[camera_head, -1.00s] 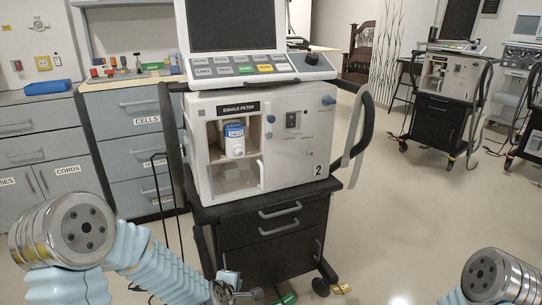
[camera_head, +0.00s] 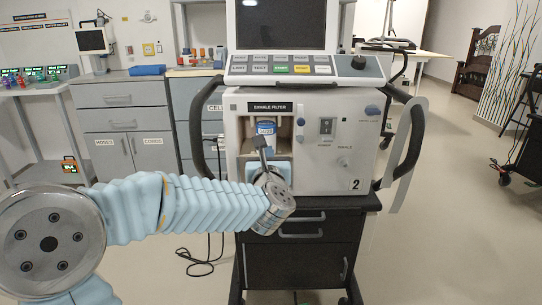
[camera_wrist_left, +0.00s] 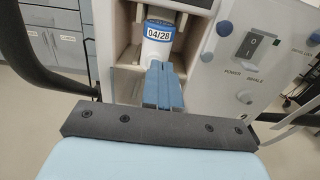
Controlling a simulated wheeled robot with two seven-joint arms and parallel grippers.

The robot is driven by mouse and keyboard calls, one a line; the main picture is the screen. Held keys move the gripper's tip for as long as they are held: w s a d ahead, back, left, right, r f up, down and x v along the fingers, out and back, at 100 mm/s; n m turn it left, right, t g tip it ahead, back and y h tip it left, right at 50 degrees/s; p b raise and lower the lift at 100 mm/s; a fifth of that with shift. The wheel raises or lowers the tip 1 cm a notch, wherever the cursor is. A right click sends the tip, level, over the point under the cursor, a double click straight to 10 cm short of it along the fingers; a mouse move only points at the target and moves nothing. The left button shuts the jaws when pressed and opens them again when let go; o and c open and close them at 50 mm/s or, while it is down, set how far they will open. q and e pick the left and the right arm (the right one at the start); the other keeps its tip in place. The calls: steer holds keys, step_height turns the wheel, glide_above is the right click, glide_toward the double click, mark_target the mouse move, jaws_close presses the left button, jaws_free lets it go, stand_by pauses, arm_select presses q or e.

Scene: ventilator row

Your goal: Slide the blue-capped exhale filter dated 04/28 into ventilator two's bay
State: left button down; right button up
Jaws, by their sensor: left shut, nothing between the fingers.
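Ventilator two (camera_head: 345,165) stands on a dark cart, marked "2", its bay under the "EXHALE FILTER" label. The white filter with a blue cap (camera_head: 266,127) is upright inside the bay's upper part. Its label reads 04/28 in the left wrist view (camera_wrist_left: 160,33). Whether it is fully seated cannot be told. My left gripper (camera_head: 262,143) is in front of the bay, its blue fingers (camera_wrist_left: 163,68) together and empty, tips just below and close to the filter. Contact cannot be told. My left gripper and wrist hide the bay's lower part. My right gripper is out of view.
A black cable lies on the floor.

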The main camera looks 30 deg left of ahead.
mark_target(267, 134)
arm_select(q)
steer(key=p+x, duration=0.2)
steer(key=x, duration=0.7)
steer(key=shift+w+a, duration=0.2)
steer(key=shift+w, duration=0.05)
steer(key=shift+w+a+f+b, duration=0.3)
steer(key=shift+w+b, duration=0.25)
steer(key=shift+b, duration=0.5)
steer(key=shift+w+a+r, duration=0.1)
steer(key=shift+w+r, duration=0.05)
steer(key=shift+r, duration=0.25)
